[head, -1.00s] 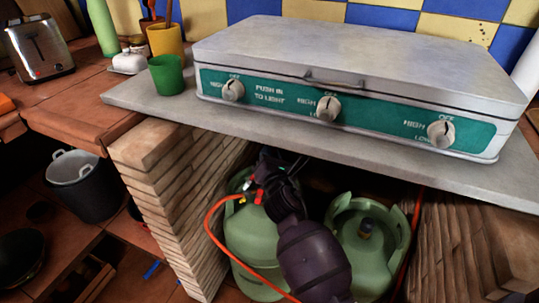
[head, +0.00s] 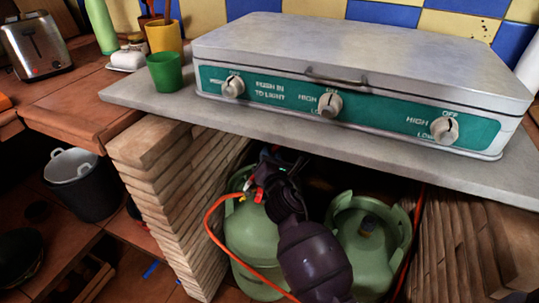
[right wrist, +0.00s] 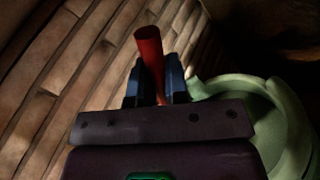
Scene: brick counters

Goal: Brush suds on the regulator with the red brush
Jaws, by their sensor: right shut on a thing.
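My right gripper (head: 268,172) reaches under the counter, over the left green gas cylinder (head: 249,238). In the right wrist view it (right wrist: 152,85) is shut on the red brush (right wrist: 148,48), whose red handle stands between the dark blue fingers. The brush's bristles are hidden. An orange hose (head: 213,236) runs up to the top of the left cylinder, where small red and yellow parts show close beside the gripper. The regulator is mostly hidden there by my gripper, and I cannot tell whether the brush touches it. My left gripper is not in view.
A second green cylinder (head: 362,262) stands right of my arm. Brick walls (head: 172,200) flank the niche, and the counter slab (head: 150,98) with the stove (head: 350,70) lies above.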

